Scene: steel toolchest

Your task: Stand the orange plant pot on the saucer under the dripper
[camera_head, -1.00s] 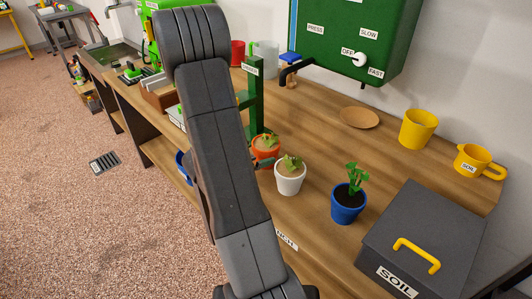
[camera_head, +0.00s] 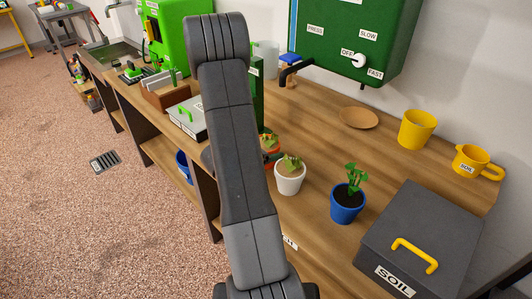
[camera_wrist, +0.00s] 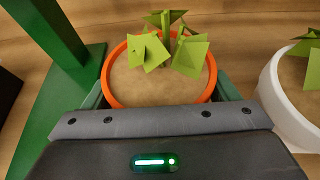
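The orange plant pot (camera_head: 271,159) stands on the bench, partly hidden behind my arm in the head view. In the wrist view the orange pot (camera_wrist: 213,77), with soil and a green plant, sits upright between my fingers. My gripper (camera_wrist: 160,92) has one finger on each side of the pot and looks open around it; whether they touch it is unclear. The round brown saucer (camera_head: 358,118) lies empty on the bench farther back to the right. It is below the green wall-mounted dripper tank (camera_head: 345,35), whose dial (camera_head: 361,59) points near OFF.
A white pot (camera_head: 290,180) stands close right of the orange pot. A blue pot (camera_head: 347,207) and a grey soil box (camera_head: 425,235) are farther right. A green post on a base (camera_wrist: 65,85) is close left. Yellow cups (camera_head: 417,129) stand beyond the saucer.

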